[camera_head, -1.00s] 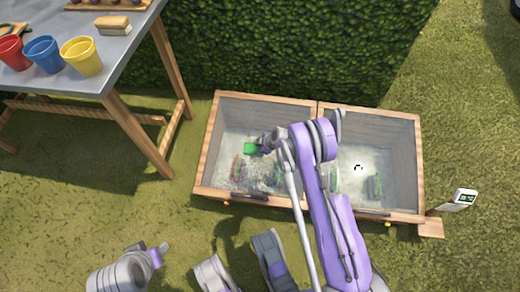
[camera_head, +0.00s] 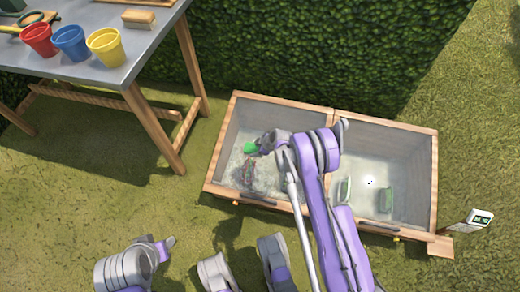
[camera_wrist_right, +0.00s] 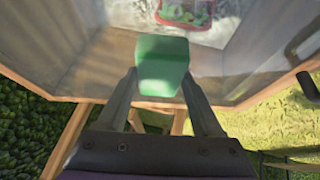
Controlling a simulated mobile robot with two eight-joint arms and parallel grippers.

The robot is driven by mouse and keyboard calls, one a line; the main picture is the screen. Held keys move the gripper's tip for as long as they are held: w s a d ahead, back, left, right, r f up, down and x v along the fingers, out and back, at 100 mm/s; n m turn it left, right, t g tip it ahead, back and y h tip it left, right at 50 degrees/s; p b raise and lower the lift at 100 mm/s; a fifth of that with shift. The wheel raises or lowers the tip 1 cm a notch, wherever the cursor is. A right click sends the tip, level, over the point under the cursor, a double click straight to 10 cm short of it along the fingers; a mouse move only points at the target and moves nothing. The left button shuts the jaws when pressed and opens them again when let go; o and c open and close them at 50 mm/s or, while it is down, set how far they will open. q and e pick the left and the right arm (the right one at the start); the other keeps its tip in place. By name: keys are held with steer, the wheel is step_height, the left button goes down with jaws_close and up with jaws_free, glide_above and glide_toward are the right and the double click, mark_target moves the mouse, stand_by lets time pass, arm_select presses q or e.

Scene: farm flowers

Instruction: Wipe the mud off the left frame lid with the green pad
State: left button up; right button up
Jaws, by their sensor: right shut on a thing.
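The cold frame (camera_head: 270,205) has two glass lids side by side in wooden borders. The left frame lid (camera_head: 236,128) is hazy and partly covered by my arm; I cannot make out separate mud on it. My right gripper (camera_head: 262,143) is over the upper left part of this lid, shut on the green pad (camera_head: 250,147). In the right wrist view the green pad (camera_wrist_right: 162,65) sits between the two fingers. Whether the pad touches the glass I cannot tell. My left gripper is not in view.
A grey table (camera_head: 150,60) at upper left bears red, blue and yellow pots and a brush (camera_head: 139,18). A hedge (camera_head: 300,50) stands behind. A small white sign (camera_head: 478,219) stands at right.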

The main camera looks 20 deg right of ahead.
steer(key=shift+w+a, duration=0.25)
steer(key=shift+a, duration=0.2)
steer(key=shift+w+d+r, duration=0.25)
steer(key=shift+w+d, duration=0.5)
steer(key=shift+w, duration=0.25)
steer(key=shift+s+d+r, duration=0.1)
steer(key=shift+s+d, duration=0.4)
steer(key=shift+d, duration=0.2)
steer(key=shift+s+d, duration=0.5)
steer(key=shift+d, duration=0.15)
steer(key=shift+s+d+f, duration=0.1)
steer(key=shift+s+d, duration=0.85)
steer(key=shift+d, duration=0.5)
steer(key=shift+s+d+f, duration=0.1)
steer(key=shift+s+d, duration=0.85)
steer(key=shift+d, duration=0.45)
steer(key=shift+s+d, duration=0.95)
steer(key=shift+d, duration=0.5)
steer(key=shift+s+d, duration=0.45)
steer(key=shift+d, duration=0.25)
steer(key=shift+s+d, duration=0.45)
steer(key=shift+d, duration=0.2)
steer(key=shift+r, duration=0.1)
